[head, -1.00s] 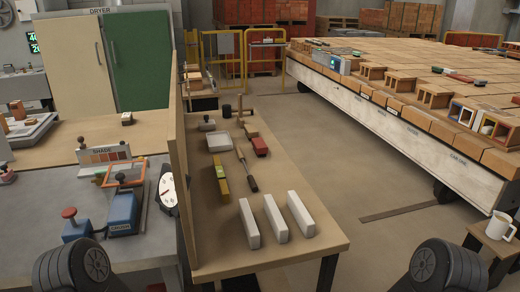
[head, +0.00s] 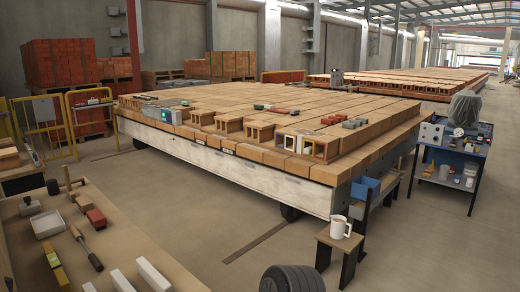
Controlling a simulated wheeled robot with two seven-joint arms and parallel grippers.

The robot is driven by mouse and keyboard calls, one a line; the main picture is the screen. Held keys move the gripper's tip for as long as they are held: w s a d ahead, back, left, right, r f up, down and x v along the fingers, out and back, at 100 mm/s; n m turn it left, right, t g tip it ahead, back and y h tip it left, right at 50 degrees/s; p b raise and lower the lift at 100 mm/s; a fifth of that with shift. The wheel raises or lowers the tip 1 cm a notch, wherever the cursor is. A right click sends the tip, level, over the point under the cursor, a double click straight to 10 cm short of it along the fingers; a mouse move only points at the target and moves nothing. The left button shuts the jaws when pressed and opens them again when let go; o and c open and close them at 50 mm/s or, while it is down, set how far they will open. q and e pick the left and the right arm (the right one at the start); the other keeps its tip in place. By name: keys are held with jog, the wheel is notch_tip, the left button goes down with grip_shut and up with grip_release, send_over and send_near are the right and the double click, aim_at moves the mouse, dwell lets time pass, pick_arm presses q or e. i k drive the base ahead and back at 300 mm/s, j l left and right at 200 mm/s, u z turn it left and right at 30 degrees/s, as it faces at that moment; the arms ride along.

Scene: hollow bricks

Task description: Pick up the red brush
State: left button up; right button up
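Two small red items could be the red brush, and I cannot tell at this size which one it is. One is a red block (head: 95,218) on the wooden table at the lower left, beside a hammer-like tool and a long-handled tool. The other is a red piece (head: 331,120) lying on top of the brick-loaded car, next to small grey blocks. Neither of my grippers shows in the head view; only a dark rounded part of my arm shows at the bottom edge.
The long car (head: 235,174) stacked with hollow bricks fills the middle. A blue tool cart (head: 455,155) stands right. Floor between table and car is clear.

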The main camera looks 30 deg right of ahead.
aim_at(96, 219)
jog(key=i+l+z, duration=0.2)
jog(key=l+z, duration=0.2)
jog(key=i+l+z, duration=0.25)
jog(key=l+z, duration=0.15)
jog(key=i+l+z, duration=0.5)
jog(key=z, duration=0.25)
jog(key=i+l+z, duration=0.1)
jog(key=i, duration=0.35)
jog(key=i+l+z, duration=0.1)
jog(key=i, duration=0.4)
jog(key=i+j+u, duration=0.1)
jog(key=i+u, duration=0.15)
jog(key=u, duration=0.15)
jog(key=i+u, duration=0.55)
jog(key=u, duration=0.2)
jog(key=i+l+u, duration=0.2)
jog(key=u, duration=0.15)
jog(key=i+u, duration=0.45)
jog(key=i+l+u, duration=0.15)
jog(key=i+u, duration=0.3)
jog(key=i+l+u, duration=0.9)
jog(key=i+j, duration=0.05)
jog(key=i, duration=0.05)
